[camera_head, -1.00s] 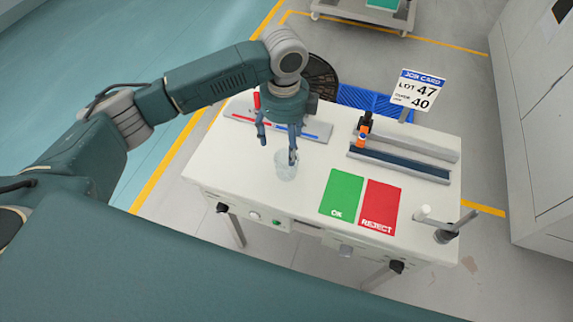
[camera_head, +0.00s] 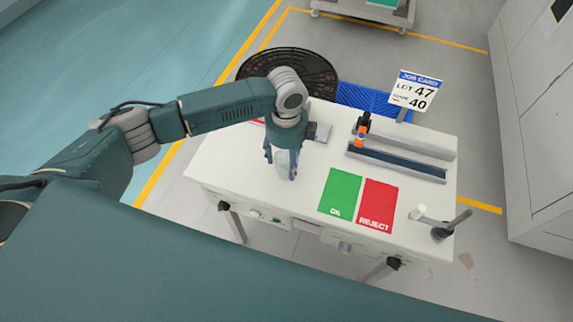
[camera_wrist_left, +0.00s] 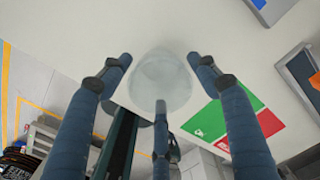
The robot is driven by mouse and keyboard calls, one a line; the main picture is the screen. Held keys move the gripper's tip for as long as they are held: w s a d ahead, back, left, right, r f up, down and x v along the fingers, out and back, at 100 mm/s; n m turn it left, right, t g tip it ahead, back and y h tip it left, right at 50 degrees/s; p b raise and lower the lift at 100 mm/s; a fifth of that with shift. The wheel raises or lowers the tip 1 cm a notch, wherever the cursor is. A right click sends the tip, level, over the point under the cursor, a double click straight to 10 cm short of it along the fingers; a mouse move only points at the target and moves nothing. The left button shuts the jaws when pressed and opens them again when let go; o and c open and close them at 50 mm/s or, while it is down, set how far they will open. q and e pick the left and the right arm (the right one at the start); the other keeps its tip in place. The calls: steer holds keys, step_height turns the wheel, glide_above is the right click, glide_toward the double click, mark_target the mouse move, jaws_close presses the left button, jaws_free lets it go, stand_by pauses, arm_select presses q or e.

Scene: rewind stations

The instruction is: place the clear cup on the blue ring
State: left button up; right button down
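The clear cup (camera_head: 283,169) stands on the white table near its left front part, partly hidden by my left gripper (camera_head: 280,160). In the left wrist view the cup (camera_wrist_left: 162,82) lies between the spread fingers of the left gripper (camera_wrist_left: 160,74). The two side fingers show small gaps to the cup, and the third finger overlaps its near edge. Whether any finger touches it is unclear. I cannot make out a blue ring. A grey plate (camera_head: 321,132) with a red line is mostly hidden behind my left arm. My right gripper is not in view.
Green OK (camera_head: 341,193) and red REJECT (camera_head: 377,204) pads lie right of the cup. Behind them are a grey channel fixture (camera_head: 400,160), an orange-and-black item (camera_head: 361,133) and a job card (camera_head: 414,90). A post (camera_head: 447,228) stands at the right front corner.

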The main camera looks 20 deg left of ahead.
arm_select(q)
steer(key=c, duration=0.6)
steer(key=shift+c, duration=0.2)
steer(key=shift+r, duration=0.1)
steer(key=shift+r, duration=0.5)
step_height(320, 180, up, 19)
steer(key=b, duration=0.3)
steer(key=s+a+f+n, duration=0.1)
steer(key=s+a+n, duration=0.1)
steer(key=s+n, duration=0.5)
steer(key=s+a+n, duration=0.2)
steer(key=s+n, duration=0.5)
steer(key=n, duration=0.8)
steer(key=shift+f+n+b, duration=0.35)
steer(key=shift+n, duration=0.05)
